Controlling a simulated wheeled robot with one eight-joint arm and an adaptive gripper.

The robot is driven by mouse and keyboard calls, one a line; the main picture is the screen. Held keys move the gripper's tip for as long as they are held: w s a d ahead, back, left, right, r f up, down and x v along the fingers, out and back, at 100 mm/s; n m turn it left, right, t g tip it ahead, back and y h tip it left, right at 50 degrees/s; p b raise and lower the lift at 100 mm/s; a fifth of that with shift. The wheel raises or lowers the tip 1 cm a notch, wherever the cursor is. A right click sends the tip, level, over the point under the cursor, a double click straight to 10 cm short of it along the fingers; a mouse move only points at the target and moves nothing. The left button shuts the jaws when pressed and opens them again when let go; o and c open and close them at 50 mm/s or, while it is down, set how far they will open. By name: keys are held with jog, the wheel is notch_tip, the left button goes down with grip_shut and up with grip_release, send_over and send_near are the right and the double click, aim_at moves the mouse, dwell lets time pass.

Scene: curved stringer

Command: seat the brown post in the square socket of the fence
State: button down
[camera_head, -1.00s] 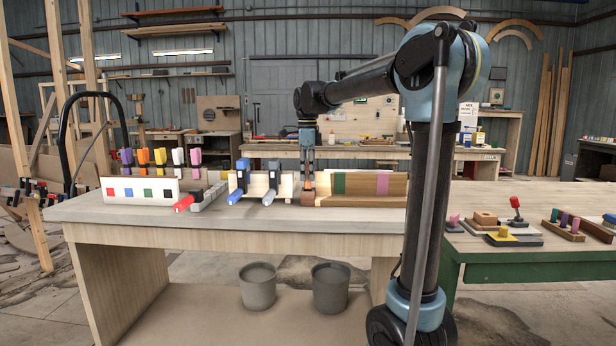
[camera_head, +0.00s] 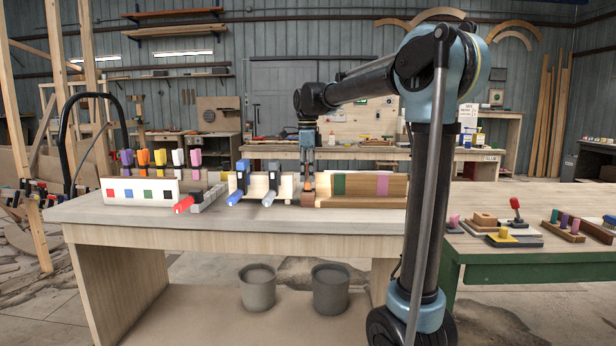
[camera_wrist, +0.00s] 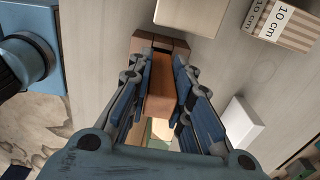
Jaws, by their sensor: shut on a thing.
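My gripper (camera_wrist: 160,95) is shut on the brown post (camera_wrist: 160,101), with a blue finger on each side of it in the wrist view. The post's far end lies against darker brown blocks (camera_wrist: 146,43), which look like the fence around the socket. Whether the post is inside the socket or only against it I cannot tell, as the opening is hidden. In the head view my gripper (camera_head: 307,182) points down above a small brown block (camera_head: 308,198) on the workbench, between the clamp fixtures and a long wooden piece.
The long wooden piece (camera_head: 361,188) with green and pink patches stands close on the right. Blue and grey clamps (camera_head: 237,192) stand close on the left. A white block (camera_wrist: 241,123) and a striped 10 cm block (camera_wrist: 281,22) lie nearby. The bench front (camera_head: 330,219) is clear.

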aim_at(307, 190)
jog(key=shift+f, duration=1.8)
jog(key=c, duration=1.4)
grip_release()
jog(key=shift+o, duration=0.2)
notch_tip(307, 190, up, 12)
jog(key=shift+w+f, duration=0.1)
